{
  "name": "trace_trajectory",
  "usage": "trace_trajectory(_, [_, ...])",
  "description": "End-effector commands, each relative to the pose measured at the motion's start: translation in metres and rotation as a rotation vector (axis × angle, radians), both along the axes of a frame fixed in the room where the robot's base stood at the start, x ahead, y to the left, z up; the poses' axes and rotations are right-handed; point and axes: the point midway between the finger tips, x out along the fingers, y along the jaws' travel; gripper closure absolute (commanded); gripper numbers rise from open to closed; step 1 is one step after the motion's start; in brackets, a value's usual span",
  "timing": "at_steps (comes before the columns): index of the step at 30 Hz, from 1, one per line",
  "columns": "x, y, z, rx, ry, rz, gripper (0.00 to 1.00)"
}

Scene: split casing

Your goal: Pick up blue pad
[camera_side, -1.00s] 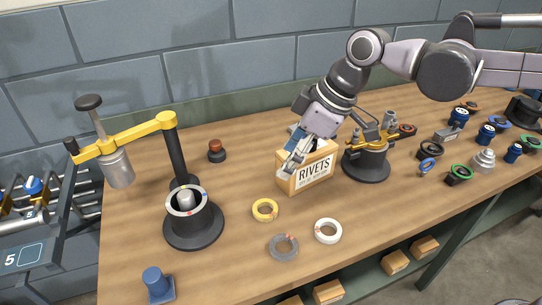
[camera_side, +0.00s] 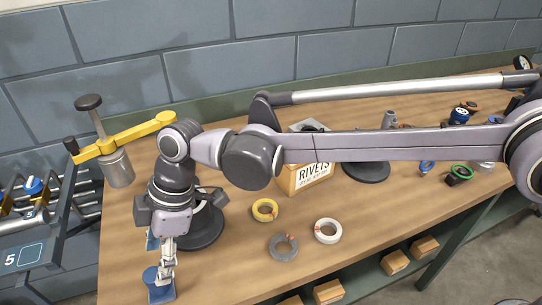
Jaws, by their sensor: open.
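The blue pad (camera_side: 160,293), a short blue cylinder on a square base, stands on the bench near its front left edge. My gripper (camera_side: 165,272) points down right over it. The fingers are open and hide part of its top and right side. I cannot tell whether they touch it.
A black fixture (camera_side: 204,237) stands just behind my gripper, mostly hidden by it. The yellow lever press (camera_side: 135,137) is behind at left. Yellow (camera_side: 265,210), grey (camera_side: 283,247) and white (camera_side: 328,231) rings lie to the right. The RIVETS box (camera_side: 305,178) is partly behind my arm.

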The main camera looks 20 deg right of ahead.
Motion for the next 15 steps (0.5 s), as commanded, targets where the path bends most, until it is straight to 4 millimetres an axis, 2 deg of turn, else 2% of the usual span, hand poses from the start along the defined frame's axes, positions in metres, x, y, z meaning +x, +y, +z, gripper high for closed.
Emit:
trace_trajectory(3, [0.0, 0.006, -0.014, 0.0, -0.001, -0.001, 0.41])
trace_trajectory(11, [-0.002, 0.012, -0.031, 0.0, 0.0, -0.002, 0.41])
trace_trajectory(15, [-0.004, 0.019, -0.05, 0.0, -0.001, -0.001, 0.41])
